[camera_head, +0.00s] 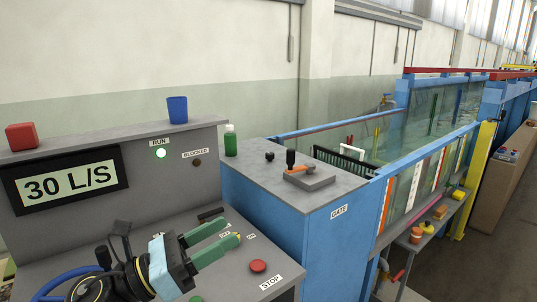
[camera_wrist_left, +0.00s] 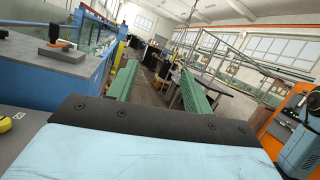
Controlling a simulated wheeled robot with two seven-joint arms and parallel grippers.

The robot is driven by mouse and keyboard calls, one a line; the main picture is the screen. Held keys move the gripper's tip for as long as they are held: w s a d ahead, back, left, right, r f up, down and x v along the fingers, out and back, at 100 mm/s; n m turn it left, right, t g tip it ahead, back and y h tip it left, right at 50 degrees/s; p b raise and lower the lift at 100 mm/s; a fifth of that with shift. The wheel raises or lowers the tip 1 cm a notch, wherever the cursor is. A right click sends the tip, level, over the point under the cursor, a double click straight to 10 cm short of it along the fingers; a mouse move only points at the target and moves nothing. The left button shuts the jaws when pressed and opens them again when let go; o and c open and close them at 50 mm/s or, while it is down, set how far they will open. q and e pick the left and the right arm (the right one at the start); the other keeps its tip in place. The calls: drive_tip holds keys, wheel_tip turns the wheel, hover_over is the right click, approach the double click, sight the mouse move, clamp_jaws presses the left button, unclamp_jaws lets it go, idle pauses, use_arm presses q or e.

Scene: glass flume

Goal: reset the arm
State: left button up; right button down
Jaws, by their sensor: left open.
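My left gripper (camera_head: 220,240) comes in from the lower left in the head view, above the grey console desk. Its two green fingers are apart with nothing held between them. In the left wrist view the open fingers (camera_wrist_left: 157,88) point out over the hall, with only distant floor and furniture between them. In the head view the fingers overlap the desk near a small yellow-tipped part and a dark bar (camera_head: 210,213). I cannot tell whether they touch it. My right gripper is in neither view.
The console has a 30 L/S display (camera_head: 66,187), a lit green RUN lamp (camera_head: 161,153) and a red STOP button (camera_head: 258,266). A blue cup (camera_head: 177,109), red block (camera_head: 21,136) and green bottle (camera_head: 230,140) stand nearby.

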use_arm(q)
drive_tip(key=s+a+f+n+t+y, duration=0.15)
drive_tip(key=a+f+n+y, duration=0.6)
drive_tip(key=n, duration=0.95)
drive_tip(key=s+a+f+n+t+y, duration=0.1)
drive_tip(key=a+f+n+t+y, duration=0.3)
drive_tip(key=f+n+y, duration=1)
drive_tip(key=s+a+f+n+g+h, duration=0.1)
drive_tip(key=s+f+n+g, duration=0.5)
drive_tip(key=s, duration=0.4)
drive_tip(key=s+a+f+n+g+h, duration=0.15)
drive_tip(key=s+f+n+g, duration=0.25)
drive_tip(key=s+n+g, duration=0.5)
drive_tip(key=s+f+m+t, duration=0.1)
drive_tip(key=s+f, duration=0.1)
drive_tip(key=f, duration=1)
drive_tip(key=s+f+m+t, duration=0.1)
drive_tip(key=s+f, duration=0.1)
drive_tip(key=f, duration=1)
drive_tip(key=s+a+f+g, duration=0.1)
drive_tip(key=s+a+f, duration=0.1)
drive_tip(key=s+f, duration=1.2)
drive_tip(key=shift+s+f, duration=0.35)
drive_tip(key=shift+s, duration=0.65)
